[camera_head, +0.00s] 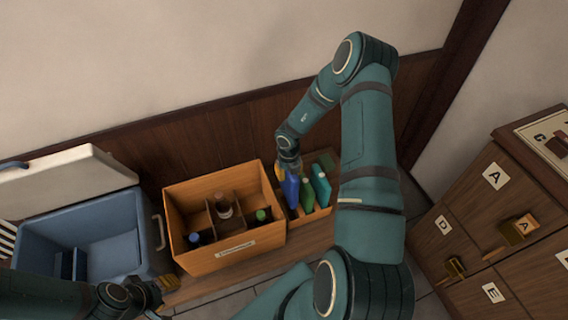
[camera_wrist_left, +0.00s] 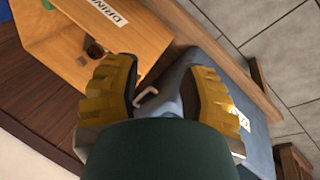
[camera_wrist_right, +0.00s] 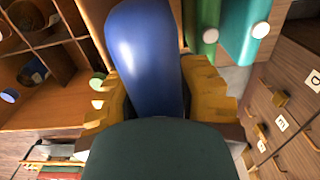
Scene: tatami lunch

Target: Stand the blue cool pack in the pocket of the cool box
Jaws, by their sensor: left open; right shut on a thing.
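The blue cool pack (camera_head: 292,190) is upright at the left end of a small wooden rack (camera_head: 313,215). My right gripper (camera_head: 285,168) is shut on its upper part; the pack (camera_wrist_right: 145,50) fills the space between the yellow fingers in the right wrist view. I cannot tell whether its lower end is clear of the rack. The open blue cool box (camera_head: 122,225) stands at far left, with a dark narrow pocket (camera_head: 68,264) inside. My left gripper (camera_head: 158,292) is open and empty by the box's front right corner; its fingers (camera_wrist_left: 166,92) show apart around the box's handle (camera_wrist_left: 146,95).
Green (camera_head: 307,195) and teal (camera_head: 321,185) packs stand in the rack beside the blue one. A wooden drinks crate (camera_head: 235,256) with bottles stands between rack and cool box. The cool box's pale lid (camera_head: 65,178) is raised behind it. Labelled drawers (camera_head: 480,215) stand at right.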

